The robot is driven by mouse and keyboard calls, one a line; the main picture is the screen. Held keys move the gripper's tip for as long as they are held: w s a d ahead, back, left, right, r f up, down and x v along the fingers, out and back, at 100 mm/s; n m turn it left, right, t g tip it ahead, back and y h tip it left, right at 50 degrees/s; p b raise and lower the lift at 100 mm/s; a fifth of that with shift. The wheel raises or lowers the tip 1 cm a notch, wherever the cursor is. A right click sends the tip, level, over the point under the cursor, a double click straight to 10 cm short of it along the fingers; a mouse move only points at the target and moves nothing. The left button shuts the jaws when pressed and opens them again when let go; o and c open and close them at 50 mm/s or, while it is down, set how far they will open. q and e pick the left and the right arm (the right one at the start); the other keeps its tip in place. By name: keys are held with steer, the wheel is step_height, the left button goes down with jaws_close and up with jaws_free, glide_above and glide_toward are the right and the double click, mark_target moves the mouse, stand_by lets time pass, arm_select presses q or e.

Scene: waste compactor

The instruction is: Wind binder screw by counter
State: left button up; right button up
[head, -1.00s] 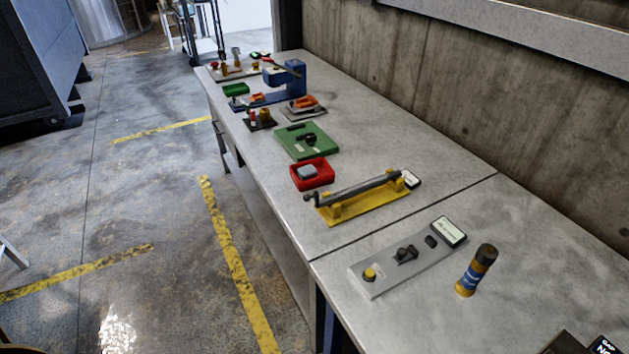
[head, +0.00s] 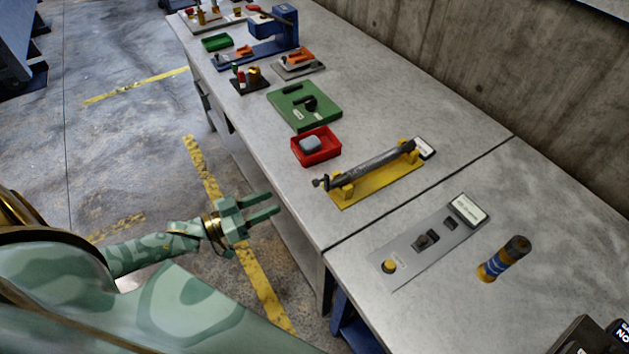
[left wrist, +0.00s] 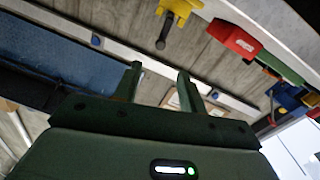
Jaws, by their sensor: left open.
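The binder screw (head: 372,163) is a dark grey rod held on a yellow base (head: 378,186) on the bench, with a small crank at its left end. A white label or counter plate (head: 424,148) stands at its far right end; its text is too small to read. My left gripper (head: 277,204) is open and empty, left of the bench edge and short of the crank. In the left wrist view, my open fingers (left wrist: 160,80) point toward the bench side, and the yellow base with its dark crank (left wrist: 163,42) shows above them. My right gripper is not in view.
A red tray (head: 333,155) with a grey block and a green board (head: 304,107) lie beyond the screw. A grey panel (head: 410,262) with a yellow knob and a blue-yellow cylinder (head: 503,258) are nearer.

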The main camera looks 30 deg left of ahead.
mark_target(314, 184)
arm_select(q)
steer(key=x, duration=1.3)
steer(key=shift+w+f, duration=0.1)
steer(key=shift+f, duration=0.05)
steer(key=shift+a, duration=0.1)
jaws_close()
